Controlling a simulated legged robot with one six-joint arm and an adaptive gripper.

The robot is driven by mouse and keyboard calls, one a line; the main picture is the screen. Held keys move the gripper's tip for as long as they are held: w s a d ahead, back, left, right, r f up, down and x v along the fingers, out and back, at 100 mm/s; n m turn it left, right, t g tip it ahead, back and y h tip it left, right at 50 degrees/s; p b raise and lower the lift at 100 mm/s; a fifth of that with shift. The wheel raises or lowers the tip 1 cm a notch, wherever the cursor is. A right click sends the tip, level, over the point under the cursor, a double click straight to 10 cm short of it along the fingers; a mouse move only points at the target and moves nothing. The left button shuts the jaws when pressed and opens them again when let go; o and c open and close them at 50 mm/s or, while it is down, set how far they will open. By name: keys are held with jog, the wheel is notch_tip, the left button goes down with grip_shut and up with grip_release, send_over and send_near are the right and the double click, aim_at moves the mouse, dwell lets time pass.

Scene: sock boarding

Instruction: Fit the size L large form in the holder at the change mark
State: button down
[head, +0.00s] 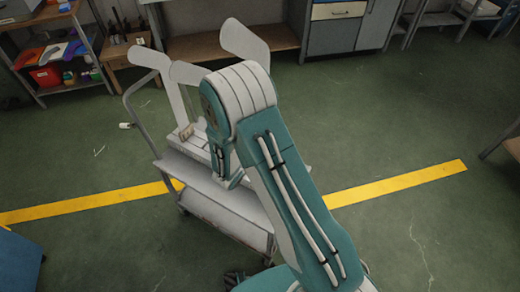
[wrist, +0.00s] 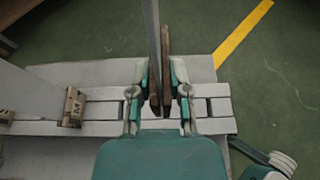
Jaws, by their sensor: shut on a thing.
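My gripper (wrist: 160,108) is shut on the wooden foot (wrist: 166,75) of a thin grey board form (wrist: 154,35), which appears edge-on in the wrist view. Its size letter does not show. In the head view, a large pale form (head: 244,42) rises behind my arm and seems to be the held one; my gripper is hidden there. The pale holder rail (wrist: 217,108) with dark slots runs beneath my fingers. I cannot tell whether the held foot is in a slot. No change mark can be made out.
Left of my gripper, another form stands on the rail with a wooden block marked M (wrist: 73,107). A further block (wrist: 6,117) is at the left edge. In the head view, two pale forms (head: 150,58) (head: 187,72) stand on the grey cart (head: 205,190).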

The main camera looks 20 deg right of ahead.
jog(key=shift+r, duration=2.15)
